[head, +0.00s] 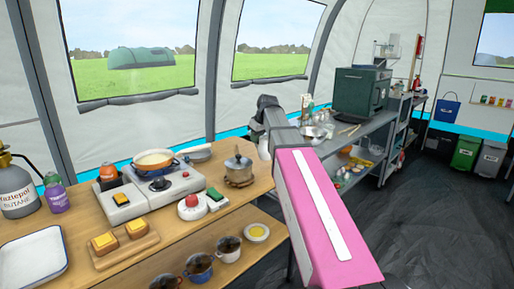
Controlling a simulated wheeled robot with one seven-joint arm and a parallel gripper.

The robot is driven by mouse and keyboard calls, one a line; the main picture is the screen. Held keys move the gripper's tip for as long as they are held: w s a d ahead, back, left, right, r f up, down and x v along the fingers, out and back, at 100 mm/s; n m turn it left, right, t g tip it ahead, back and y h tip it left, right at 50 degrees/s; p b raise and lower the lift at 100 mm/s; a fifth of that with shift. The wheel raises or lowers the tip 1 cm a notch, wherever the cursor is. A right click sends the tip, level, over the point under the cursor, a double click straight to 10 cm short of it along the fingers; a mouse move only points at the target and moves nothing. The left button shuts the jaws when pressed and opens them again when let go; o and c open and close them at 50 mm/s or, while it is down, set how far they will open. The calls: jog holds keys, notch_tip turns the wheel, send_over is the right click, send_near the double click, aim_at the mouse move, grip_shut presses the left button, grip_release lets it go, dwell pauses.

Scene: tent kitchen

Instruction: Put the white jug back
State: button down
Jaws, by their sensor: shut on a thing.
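My pink arm reaches forward over the right end of the wooden table, its dark wrist bent down at the far end. My gripper (262,134) is small and mostly hidden behind the wrist and arm. It is shut on a white thing, which looks like the white jug (263,149). Only a narrow part of the jug shows, just left of the arm, near the gap between the wooden table and the grey bench. I cannot tell whether it touches a surface.
The wooden table (146,247) holds a stove (178,183) with a pan (153,159), a lidded pot (238,166), bread on a board and a white tray (33,257). A grey bench (361,135) behind carries bottles, bowls and a dark green box (360,92). Dark floor lies clear at right.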

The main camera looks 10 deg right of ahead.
jog(key=shift+w+d+f, duration=0.15)
jog(key=shift+w+f, duration=0.1)
jog(key=shift+f, duration=1.9)
jog(key=shift+f, duration=0.15)
jog(key=c, duration=1.1)
grip_release()
jog(key=v, duration=1.2)
